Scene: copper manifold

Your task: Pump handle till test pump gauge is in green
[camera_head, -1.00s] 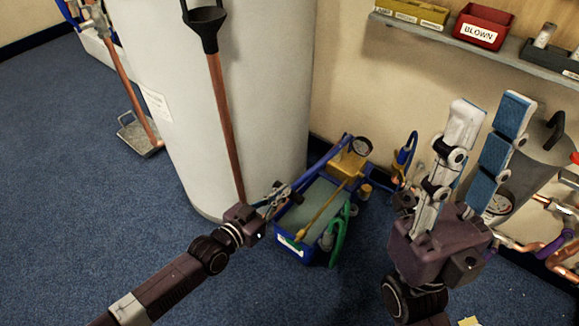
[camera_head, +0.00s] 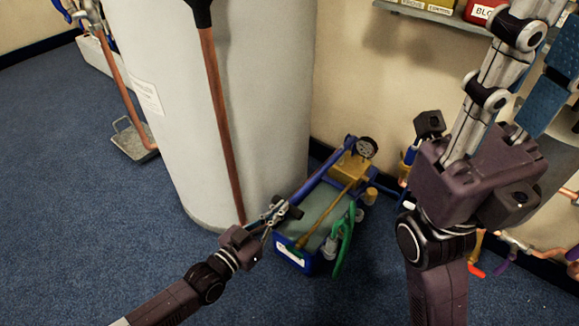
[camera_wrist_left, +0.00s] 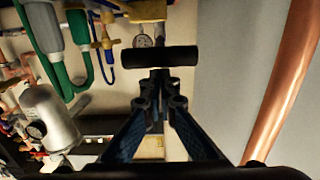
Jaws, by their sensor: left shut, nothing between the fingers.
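The test pump (camera_head: 318,210) is a blue box with a grey-green top, standing on the floor at the foot of the white cylinder. Its round gauge (camera_head: 366,147) sits on the brass block at the back; the reading is too small to tell. The blue pump handle (camera_head: 318,180) slopes toward the front left and ends in a black crossbar grip, seen in the left wrist view (camera_wrist_left: 160,57). My left gripper (camera_head: 274,213) is shut and empty, its fingertips at the crossbar, touching or nearly so. My right gripper (camera_head: 540,60) is open, raised at the right; its tips are partly cut off.
The white cylinder (camera_head: 240,100) with a copper pipe (camera_head: 222,125) in front stands close to my left gripper. A green hose (camera_head: 343,240) hangs at the pump's right side. A shelf (camera_head: 430,15) and copper pipework are at the right. Blue carpet in front is clear.

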